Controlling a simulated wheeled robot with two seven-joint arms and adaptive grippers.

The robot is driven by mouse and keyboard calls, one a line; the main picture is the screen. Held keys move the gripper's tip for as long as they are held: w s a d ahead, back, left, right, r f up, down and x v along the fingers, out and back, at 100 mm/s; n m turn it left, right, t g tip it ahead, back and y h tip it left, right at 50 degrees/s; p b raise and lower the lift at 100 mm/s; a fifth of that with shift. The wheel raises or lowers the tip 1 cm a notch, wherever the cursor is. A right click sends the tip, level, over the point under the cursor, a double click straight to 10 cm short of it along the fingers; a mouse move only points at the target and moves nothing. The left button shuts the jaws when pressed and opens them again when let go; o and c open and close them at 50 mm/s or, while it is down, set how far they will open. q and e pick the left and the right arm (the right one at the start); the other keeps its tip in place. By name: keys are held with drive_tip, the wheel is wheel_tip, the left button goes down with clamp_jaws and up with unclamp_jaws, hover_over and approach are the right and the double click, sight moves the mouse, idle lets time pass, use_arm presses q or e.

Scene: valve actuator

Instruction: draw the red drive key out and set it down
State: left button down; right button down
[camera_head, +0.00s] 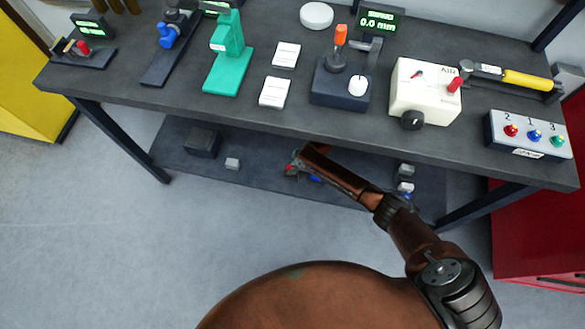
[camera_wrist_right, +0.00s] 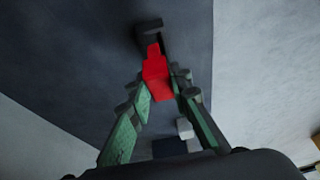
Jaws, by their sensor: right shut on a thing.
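In the right wrist view the red drive key (camera_wrist_right: 156,76) is a bright red block with a narrower part at its far end. The fingers of my right gripper (camera_wrist_right: 163,88) close on its sides near their tips. A dark grey piece (camera_wrist_right: 147,32) lies just beyond the key. I cannot tell whether the key is seated in it or apart from it. In the head view my right arm reaches down to the lower shelf (camera_head: 255,180), and its hand is small there and partly hidden. My left gripper is in neither view.
A dark box (camera_head: 203,142) and a small white block (camera_head: 232,164) sit on the lower shelf at left.

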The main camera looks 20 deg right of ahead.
drive_tip(key=shift+f+b, duration=0.9)
drive_tip(key=shift+f, duration=0.6)
drive_tip(key=c, duration=1.7)
unclamp_jaws()
drive_tip(key=v, duration=1.2)
